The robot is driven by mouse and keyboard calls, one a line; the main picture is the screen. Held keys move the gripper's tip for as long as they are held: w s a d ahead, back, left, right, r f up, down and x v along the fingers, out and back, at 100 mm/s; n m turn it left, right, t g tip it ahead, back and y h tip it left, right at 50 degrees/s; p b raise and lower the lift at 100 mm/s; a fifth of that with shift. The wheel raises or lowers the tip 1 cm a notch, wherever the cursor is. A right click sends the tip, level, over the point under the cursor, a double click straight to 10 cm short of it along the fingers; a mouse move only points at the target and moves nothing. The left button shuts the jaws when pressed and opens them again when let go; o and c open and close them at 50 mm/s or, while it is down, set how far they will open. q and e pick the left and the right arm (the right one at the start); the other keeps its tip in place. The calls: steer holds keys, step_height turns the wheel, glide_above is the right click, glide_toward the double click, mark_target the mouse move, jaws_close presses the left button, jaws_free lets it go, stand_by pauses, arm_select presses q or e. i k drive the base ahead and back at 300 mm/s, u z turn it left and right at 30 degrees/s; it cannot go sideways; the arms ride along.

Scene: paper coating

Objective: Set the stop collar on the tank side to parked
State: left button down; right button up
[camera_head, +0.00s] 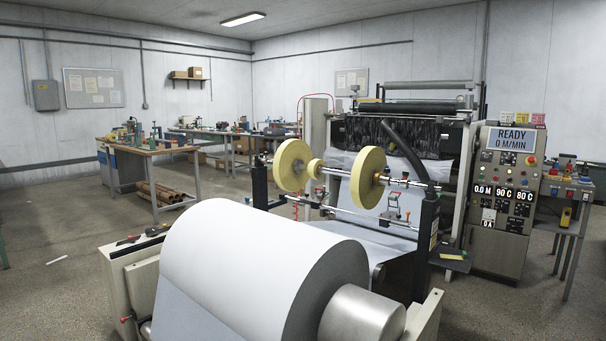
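Neither of my grippers shows in the head view. A metal shaft (342,173) lies across two black uprights behind the large white paper roll (250,265). I cannot make out a tank.
The coating machine (395,140) stands behind the shaft. A control cabinet (503,200) reading READY, 0 M/MIN is to its right. A small side table (575,205) stands at far right, and workbenches (150,150) stand at back left. The floor at left is mostly clear.

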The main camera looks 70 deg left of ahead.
mark_target(403, 182)
steer(key=u, duration=0.5)
steer(key=i, duration=1.5)
steer(key=u, duration=1.5)
